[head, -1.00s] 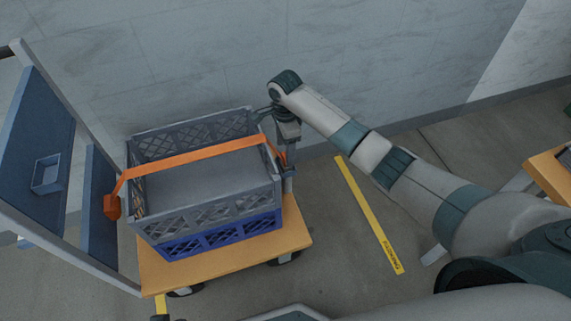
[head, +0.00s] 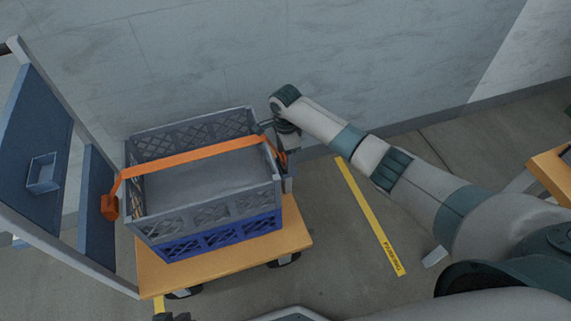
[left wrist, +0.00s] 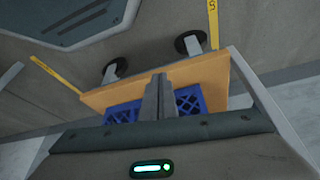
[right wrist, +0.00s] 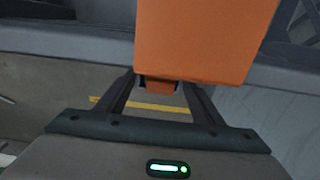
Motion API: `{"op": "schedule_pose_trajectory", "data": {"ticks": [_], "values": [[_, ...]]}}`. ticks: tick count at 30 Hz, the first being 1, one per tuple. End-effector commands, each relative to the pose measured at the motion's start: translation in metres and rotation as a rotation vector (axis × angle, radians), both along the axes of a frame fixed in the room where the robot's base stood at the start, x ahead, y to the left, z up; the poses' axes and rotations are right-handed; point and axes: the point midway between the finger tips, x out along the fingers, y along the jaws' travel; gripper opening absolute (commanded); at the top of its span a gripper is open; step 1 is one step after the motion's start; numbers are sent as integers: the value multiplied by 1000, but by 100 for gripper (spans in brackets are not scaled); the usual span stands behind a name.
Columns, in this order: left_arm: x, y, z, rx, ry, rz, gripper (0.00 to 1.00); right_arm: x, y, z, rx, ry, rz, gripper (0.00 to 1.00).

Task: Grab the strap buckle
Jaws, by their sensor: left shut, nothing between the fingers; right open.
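An orange strap (head: 200,156) runs across the grey crate (head: 208,214) and hangs over both ends. Its right end (head: 282,158) hangs at the crate's right side, by my right gripper (head: 284,146). In the right wrist view the wide orange piece (right wrist: 205,40) fills the top, with a smaller orange tab (right wrist: 160,87) below it between the open fingers of my right gripper (right wrist: 158,82). I cannot tell whether the fingers touch it. An orange block (head: 110,206) hangs at the strap's left end. My left gripper (left wrist: 158,82) is shut and empty, pointing toward the cart.
The grey crate stands on a blue crate (head: 222,238) on a yellow-orange cart deck (head: 220,262). The cart's upright frame with blue panels (head: 35,130) is at left. A wall (head: 200,50) is close behind. Floor with a yellow strip (head: 370,215) is free at right.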

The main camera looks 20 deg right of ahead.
Motion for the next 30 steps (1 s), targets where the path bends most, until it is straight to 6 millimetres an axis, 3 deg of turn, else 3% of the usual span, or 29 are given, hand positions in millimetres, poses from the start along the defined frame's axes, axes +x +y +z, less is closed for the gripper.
{"op": "schedule_pose_trajectory", "data": {"ticks": [14,15,21,30], "values": [[-7,-1,-2,-2,10,-3,0,0,1,-2,1,-1,0,61],[-6,-1,-2,-3,9,-3,0,0,0,-2,1,-1,0,59],[-1,-1,1,-2,-1,-3,0,0,0,-2,1,-1,0,14],[3,-1,3,-2,-8,-3,0,0,1,0,1,-1,0,14]]}}
